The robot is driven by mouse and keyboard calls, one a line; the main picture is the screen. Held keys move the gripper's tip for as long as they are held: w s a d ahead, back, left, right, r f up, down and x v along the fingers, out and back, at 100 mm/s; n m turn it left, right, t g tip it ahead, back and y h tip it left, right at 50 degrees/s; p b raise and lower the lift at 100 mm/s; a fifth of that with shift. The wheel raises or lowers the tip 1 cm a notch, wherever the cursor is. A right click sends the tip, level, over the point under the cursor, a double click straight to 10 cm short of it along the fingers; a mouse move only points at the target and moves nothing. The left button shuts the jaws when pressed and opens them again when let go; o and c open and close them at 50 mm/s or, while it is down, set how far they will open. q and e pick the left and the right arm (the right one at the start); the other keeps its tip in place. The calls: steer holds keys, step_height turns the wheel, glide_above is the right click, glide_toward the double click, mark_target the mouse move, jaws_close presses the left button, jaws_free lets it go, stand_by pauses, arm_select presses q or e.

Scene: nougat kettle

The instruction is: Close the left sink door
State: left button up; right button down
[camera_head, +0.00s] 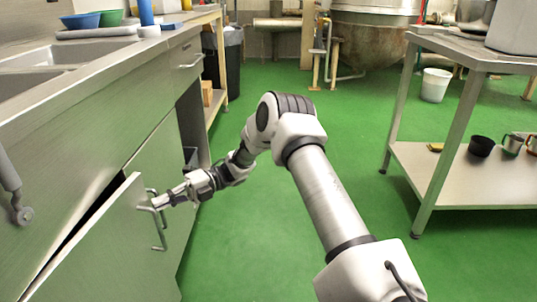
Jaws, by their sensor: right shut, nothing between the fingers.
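The left sink door (110,245) is a grey-green metal panel at the lower left. It stands ajar, with a dark gap along its top edge. Its bar handle (160,234) is near its far edge. My right gripper (157,202) is shut and empty, with its tips at the door's far upper edge, close to the handle. I cannot tell whether the tips touch the door. The right sink door (158,150) beyond it looks closed and is partly hidden. My left gripper cannot be made out in this view.
The sink counter (100,62) runs above the doors, with blue and green bowls (82,20) at the back. A grey rod with a round end (20,205) shows at the left edge. A metal table (480,190) stands right. Green floor (245,250) between is clear.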

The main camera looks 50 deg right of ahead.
arm_select(q)
steer(key=shift+w+a+f, duration=0.1)
steer(key=shift+a, duration=0.1)
arm_select(e)
steer(key=shift+w+a, duration=0.25)
steer(key=shift+w, duration=0.25)
steer(key=shift+w+a, duration=0.2)
steer(key=shift+w, duration=0.3)
